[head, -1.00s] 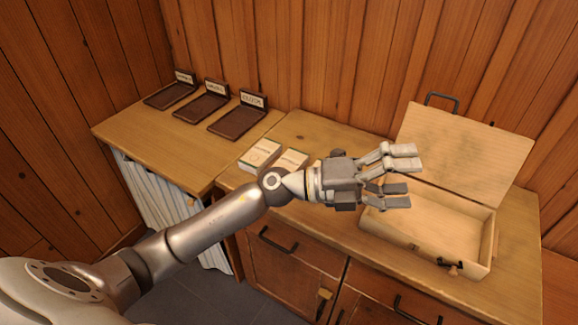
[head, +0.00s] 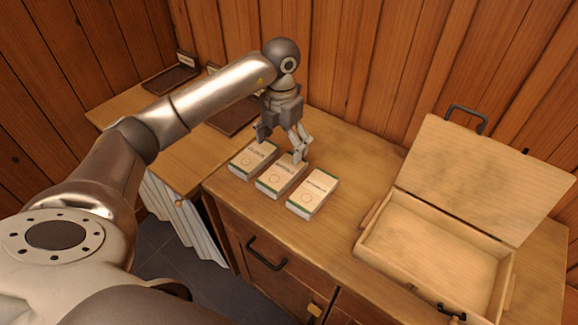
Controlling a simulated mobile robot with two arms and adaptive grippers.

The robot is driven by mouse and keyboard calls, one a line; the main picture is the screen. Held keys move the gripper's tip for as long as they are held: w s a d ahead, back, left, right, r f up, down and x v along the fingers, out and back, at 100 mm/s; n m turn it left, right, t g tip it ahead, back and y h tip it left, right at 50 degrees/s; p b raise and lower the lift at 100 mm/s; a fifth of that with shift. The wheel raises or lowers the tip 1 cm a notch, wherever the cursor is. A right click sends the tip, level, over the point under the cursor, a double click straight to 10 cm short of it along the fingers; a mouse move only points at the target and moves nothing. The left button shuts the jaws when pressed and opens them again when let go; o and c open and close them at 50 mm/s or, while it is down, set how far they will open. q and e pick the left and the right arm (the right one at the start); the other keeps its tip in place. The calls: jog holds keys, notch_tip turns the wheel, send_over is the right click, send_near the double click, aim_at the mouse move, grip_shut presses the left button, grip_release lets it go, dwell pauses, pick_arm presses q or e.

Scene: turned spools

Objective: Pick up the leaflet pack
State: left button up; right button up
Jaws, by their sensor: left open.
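Three white packs with green edges lie in a row on the wooden counter: a left pack (head: 250,162), a middle pack (head: 276,181) and a right pack (head: 314,194). Each has dark lettering and a small round mark, and the lettering is too small to read surely, so I cannot tell which is the leaflet pack. My left gripper (head: 281,147) points down with its fingers apart and nothing between them. It is over the back of the left and middle packs, and one finger overlaps the middle pack's back edge. I cannot tell whether it touches. My right gripper is out of view.
An open wooden case (head: 436,240) with its lid raised stands on the right of the counter (head: 335,150). Dark trays (head: 170,80) with label plates stand at the back left, partly behind my arm. The counter between packs and case is clear.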

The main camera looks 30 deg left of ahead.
aim_at(282, 171)
pick_arm(q)
jog(key=f, duration=0.1)
jog(key=s+f, duration=0.1)
jog(key=f, duration=0.1)
jog(key=shift+f, duration=0.3)
jog(key=shift+w+f, duration=0.1)
jog(key=shift+f, duration=0.25)
jog(key=shift+w+f+p, duration=0.1)
jog(key=shift+f+p, duration=0.2)
jog(key=shift+p, duration=0.1)
notch_tip(282, 171, down, 4)
jog(key=shift+w+f+p, duration=0.1)
jog(key=shift+f+p, duration=0.1)
jog(key=shift+p, duration=0.45)
jog(key=shift+f, duration=0.15)
jog(key=c, duration=1.2)
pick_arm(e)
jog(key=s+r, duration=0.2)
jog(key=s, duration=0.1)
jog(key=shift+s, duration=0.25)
